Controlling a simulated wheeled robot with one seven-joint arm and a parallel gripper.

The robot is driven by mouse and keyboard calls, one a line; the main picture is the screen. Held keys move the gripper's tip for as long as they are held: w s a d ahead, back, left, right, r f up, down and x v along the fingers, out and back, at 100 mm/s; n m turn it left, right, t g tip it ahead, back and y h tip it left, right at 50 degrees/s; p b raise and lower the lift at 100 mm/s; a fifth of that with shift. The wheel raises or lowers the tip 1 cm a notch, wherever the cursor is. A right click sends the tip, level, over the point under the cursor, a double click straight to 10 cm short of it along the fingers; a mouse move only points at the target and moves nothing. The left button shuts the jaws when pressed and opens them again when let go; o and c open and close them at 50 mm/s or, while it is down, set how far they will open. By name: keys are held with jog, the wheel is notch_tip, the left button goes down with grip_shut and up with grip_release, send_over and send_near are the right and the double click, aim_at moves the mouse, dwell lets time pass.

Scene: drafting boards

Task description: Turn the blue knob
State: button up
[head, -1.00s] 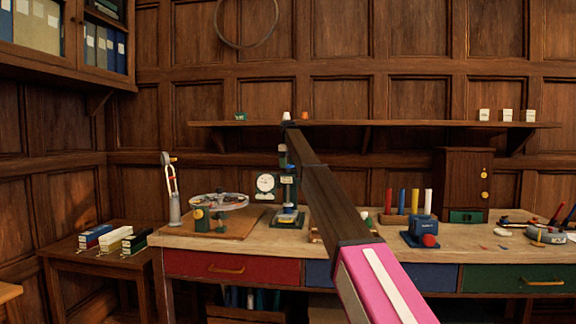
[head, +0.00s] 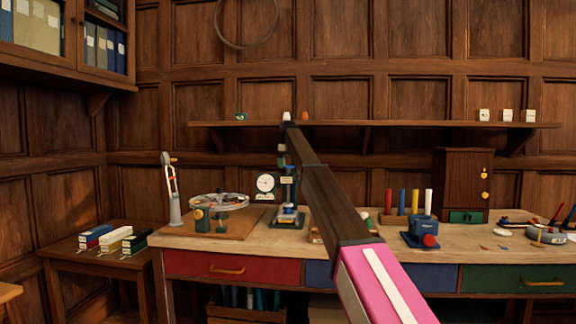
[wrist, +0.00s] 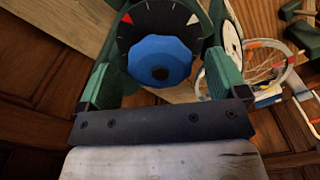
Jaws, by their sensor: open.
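My gripper (wrist: 157,72) is open, with one green finger to the left and one to the right of the knob. Gaps show on both sides, and I cannot tell how deep the fingertips reach. In the head view my gripper (head: 282,157) hangs above the green instrument stand (head: 288,212), where the knob cannot be made out.
A white gauge (head: 265,184) stands just left of the stand. A spoked wheel device (head: 218,203) is farther left on the workbench (head: 400,254). A blue block with a red knob (head: 420,232) is to the right. A shelf (head: 400,124) runs behind.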

notch_tip(320, 180, up, 11)
dwell(0.5)
jog(key=shift+f, duration=0.15)
